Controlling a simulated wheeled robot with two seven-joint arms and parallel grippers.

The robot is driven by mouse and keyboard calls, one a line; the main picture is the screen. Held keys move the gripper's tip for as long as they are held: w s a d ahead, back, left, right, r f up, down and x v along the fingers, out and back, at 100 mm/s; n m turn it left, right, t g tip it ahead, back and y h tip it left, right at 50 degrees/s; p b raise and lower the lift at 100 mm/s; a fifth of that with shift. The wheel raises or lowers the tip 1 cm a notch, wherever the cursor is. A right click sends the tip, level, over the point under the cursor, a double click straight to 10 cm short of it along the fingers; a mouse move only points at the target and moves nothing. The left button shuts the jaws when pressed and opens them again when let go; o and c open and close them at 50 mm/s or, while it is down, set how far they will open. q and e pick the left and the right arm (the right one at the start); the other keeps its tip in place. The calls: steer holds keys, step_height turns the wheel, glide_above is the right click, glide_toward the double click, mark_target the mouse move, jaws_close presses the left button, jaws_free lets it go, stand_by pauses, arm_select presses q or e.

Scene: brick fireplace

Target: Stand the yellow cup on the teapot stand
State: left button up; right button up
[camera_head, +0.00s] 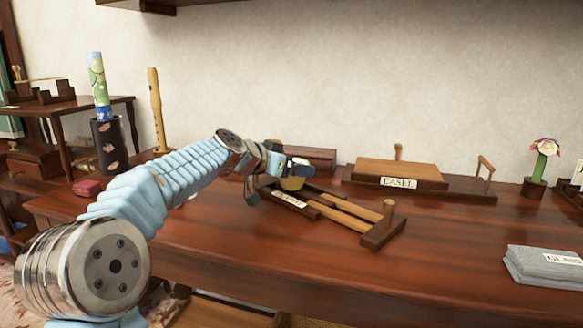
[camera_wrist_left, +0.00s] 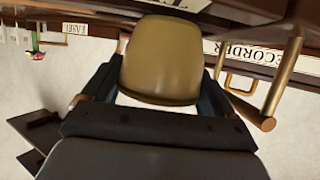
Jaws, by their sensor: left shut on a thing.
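The yellow cup (camera_head: 291,184) is held by my left gripper (camera_head: 286,172) over the dark table, just above or beside a labelled wooden stand; contact below is hidden. In the left wrist view the cup (camera_wrist_left: 162,58) sits between the two dark fingers of my left gripper (camera_wrist_left: 160,85), which is shut on it. I cannot tell which piece is the teapot stand; no label reading that shows. My right gripper is in neither view.
A low wooden stand with posts (camera_head: 383,230) carries a small label. Behind it stands an easel-labelled wooden piece (camera_head: 400,172). A flower pot (camera_head: 534,187) and grey folded cloth (camera_head: 545,265) are at right. The table front (camera_head: 330,262) is clear.

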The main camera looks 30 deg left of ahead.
arm_select(q)
steer(key=o, duration=0.9)
steer(key=shift+f, duration=0.1)
steer(key=b+v, duration=0.1)
steer(key=v, duration=1.1)
